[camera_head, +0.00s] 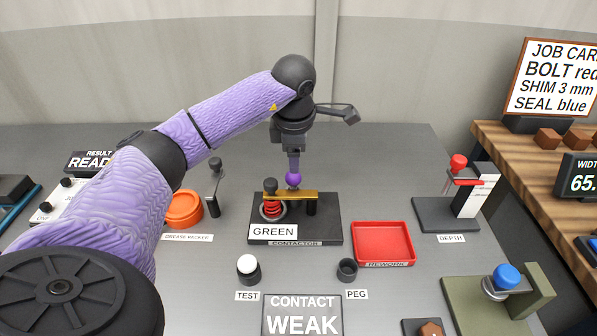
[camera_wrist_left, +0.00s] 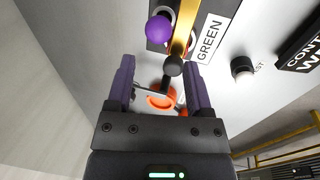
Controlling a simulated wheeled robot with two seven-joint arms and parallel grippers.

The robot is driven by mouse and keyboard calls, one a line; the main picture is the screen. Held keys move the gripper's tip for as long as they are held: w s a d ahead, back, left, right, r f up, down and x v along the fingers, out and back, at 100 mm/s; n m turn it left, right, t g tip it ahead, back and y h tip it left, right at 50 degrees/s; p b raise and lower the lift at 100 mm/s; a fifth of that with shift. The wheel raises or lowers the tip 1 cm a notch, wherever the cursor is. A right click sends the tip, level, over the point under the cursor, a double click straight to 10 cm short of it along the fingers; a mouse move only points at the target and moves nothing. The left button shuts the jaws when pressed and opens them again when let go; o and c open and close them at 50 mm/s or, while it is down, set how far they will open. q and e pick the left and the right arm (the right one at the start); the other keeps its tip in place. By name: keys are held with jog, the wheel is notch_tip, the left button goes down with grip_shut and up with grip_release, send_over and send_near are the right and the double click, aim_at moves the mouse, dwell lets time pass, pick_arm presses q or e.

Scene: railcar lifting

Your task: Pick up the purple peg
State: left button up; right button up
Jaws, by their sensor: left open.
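The purple peg shows as a purple ball-shaped head (camera_head: 293,180) at the contactor's brass bar, in the middle of the table. In the left wrist view the purple head (camera_wrist_left: 158,29) lies just beyond the fingertips, roughly centred between them. My left gripper (camera_head: 293,170) points down directly above it; its open fingers also show in the left wrist view (camera_wrist_left: 158,62), with nothing between them. Whether the tips touch the head I cannot tell. The peg's lower part is hidden. My right gripper is not in view.
The brass bar (camera_head: 300,196) and a black knob (camera_head: 270,185) stand close to the peg on the contactor block (camera_head: 325,232). A dark cup labelled PEG (camera_head: 347,270) and a white-topped TEST piece (camera_head: 247,268) stand in front. A red tray (camera_head: 382,225) is at right.

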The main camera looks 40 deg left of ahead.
aim_at(294, 187)
pick_arm(q)
jog(key=b+x, duration=0.1)
jog(key=x, duration=0.6)
jog(key=shift+a+f, duration=0.1)
jog(key=shift+f, duration=0.05)
grip_shut()
